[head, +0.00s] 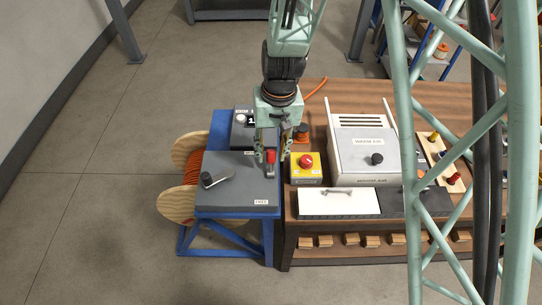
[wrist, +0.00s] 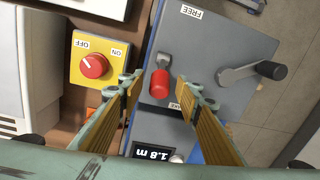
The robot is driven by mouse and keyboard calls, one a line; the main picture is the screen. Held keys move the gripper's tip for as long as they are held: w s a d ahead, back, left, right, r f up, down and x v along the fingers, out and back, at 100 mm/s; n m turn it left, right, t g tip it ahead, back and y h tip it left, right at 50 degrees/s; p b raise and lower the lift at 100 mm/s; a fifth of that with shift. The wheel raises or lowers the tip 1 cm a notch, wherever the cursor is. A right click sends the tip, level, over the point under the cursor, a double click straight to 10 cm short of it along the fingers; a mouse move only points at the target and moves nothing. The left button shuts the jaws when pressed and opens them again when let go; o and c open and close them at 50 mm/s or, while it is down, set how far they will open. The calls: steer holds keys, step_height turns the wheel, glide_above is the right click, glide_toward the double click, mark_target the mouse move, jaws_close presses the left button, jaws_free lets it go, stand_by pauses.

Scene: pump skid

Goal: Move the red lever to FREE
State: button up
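The red lever (head: 271,157) stands on the grey box (head: 235,192) at the left end of the bench. In the wrist view its red grip (wrist: 160,84) lies on the side of its pivot away from the FREE label (wrist: 191,12), near a partly hidden label (wrist: 175,106) ending in "KE". The FREE label (head: 261,202) is at the box's front edge in the head view. My gripper (head: 270,152) is open above the box. In the wrist view its fingertips (wrist: 159,80) are on either side of the red grip, with a visible gap on each side.
A black-knobbed crank (head: 206,180) is on the same box. A yellow switch box (head: 306,168) with a red knob stands close to the right. A display (wrist: 153,153) reads 1.8 m. An orange cable reel (head: 187,170) is at the left; floor beyond is clear.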

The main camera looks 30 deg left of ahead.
steer(key=shift+s+f, duration=0.1)
steer(key=shift+f, duration=0.75)
steer(key=shift+c, duration=0.3)
jaws_close()
